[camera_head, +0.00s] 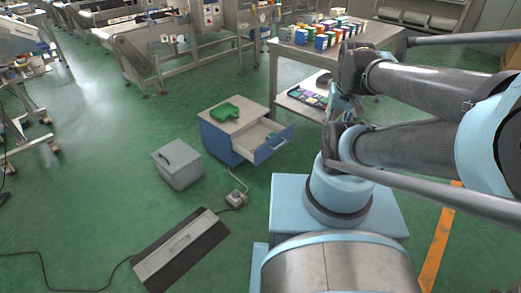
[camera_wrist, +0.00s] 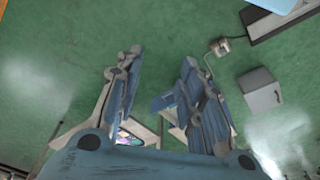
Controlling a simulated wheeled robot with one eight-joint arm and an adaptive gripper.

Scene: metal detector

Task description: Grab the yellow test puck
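I cannot make out the yellow test puck for certain in either view. Many small coloured boxes, some yellow, stand on the metal table (camera_head: 372,41) at the back right of the head view. A dark tray of small coloured pieces (camera_head: 307,96) is on the table's lower shelf, partly behind my arm. My gripper (camera_wrist: 158,62) is open and empty in the wrist view, with its two fingers well apart over bare green floor. In the head view my arm links hide most of it.
A blue cabinet (camera_head: 219,142) has its drawer (camera_head: 262,139) pulled out and a green object (camera_head: 224,113) on top. A grey box (camera_head: 178,164) and a flat floor unit (camera_head: 181,250) stand left of my base. Cables cross the floor.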

